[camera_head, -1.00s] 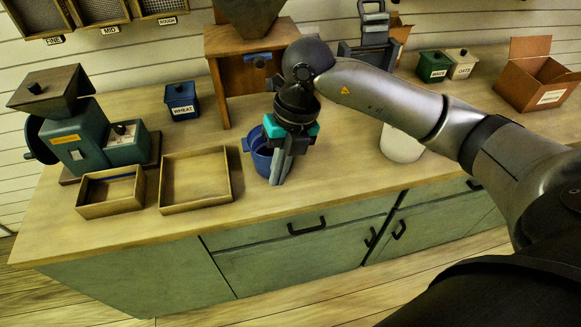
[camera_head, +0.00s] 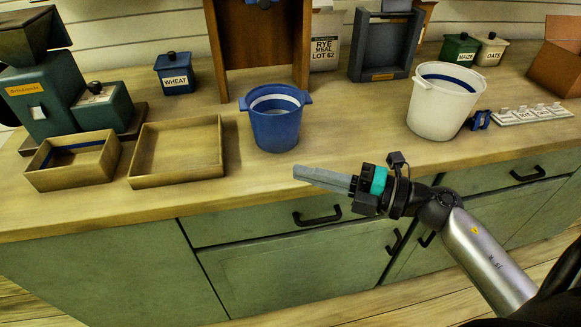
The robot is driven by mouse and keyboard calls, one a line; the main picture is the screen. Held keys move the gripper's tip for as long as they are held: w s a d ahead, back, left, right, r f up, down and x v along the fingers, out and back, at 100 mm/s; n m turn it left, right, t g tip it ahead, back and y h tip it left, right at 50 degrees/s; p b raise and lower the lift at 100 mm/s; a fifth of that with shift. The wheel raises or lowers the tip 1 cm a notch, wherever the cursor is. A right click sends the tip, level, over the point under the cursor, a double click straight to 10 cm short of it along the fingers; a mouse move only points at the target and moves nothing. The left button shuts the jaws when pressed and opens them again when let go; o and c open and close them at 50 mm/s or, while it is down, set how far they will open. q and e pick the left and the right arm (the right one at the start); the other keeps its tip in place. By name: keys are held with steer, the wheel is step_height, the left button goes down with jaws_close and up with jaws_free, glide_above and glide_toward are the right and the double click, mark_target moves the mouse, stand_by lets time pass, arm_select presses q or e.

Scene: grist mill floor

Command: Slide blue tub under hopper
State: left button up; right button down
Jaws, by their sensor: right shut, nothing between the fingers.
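The blue tub (camera_head: 275,130) stands upright on the counter, in front of the wooden hopper stand (camera_head: 226,50) and not between its legs. It has two side handles and a pale band inside. The hopper on top of the stand is cut off by the picture's upper edge. My right gripper (camera_head: 298,172) is shut and empty at the counter's front edge, to the right of and nearer than the tub, apart from it. Its fingers point left. My left gripper is not in view.
A white bucket (camera_head: 436,108) stands to the right, by a label rack (camera_head: 530,115). Two shallow wooden trays, a left one (camera_head: 50,180) and a larger one (camera_head: 150,172), lie left of the tub. A green mill (camera_head: 38,105) stands at the left. The counter between tub and bucket is clear.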

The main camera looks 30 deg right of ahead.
steer(key=s+d+f+m+t+h+b, duration=0.1)
steer(key=d+f+m+t+h+b, duration=0.15)
steer(key=d, duration=0.35)
glide_toward(273, 139)
steer(key=shift+h, duration=0.35)
steer(key=a, duration=0.4)
steer(key=shift+w+r, duration=0.15)
steer(key=shift+w, duration=0.2)
steer(key=w, duration=0.2)
steer(key=shift+w+d+b, duration=0.3)
steer(key=shift+w+b, duration=0.05)
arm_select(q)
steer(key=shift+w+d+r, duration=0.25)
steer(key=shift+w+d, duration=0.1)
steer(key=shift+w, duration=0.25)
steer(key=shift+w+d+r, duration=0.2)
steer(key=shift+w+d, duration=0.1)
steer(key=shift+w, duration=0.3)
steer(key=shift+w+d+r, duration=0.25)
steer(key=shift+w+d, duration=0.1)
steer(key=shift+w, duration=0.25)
arm_select(e)
steer(key=shift+w+d, duration=0.15)
steer(key=shift+w, duration=0.5)
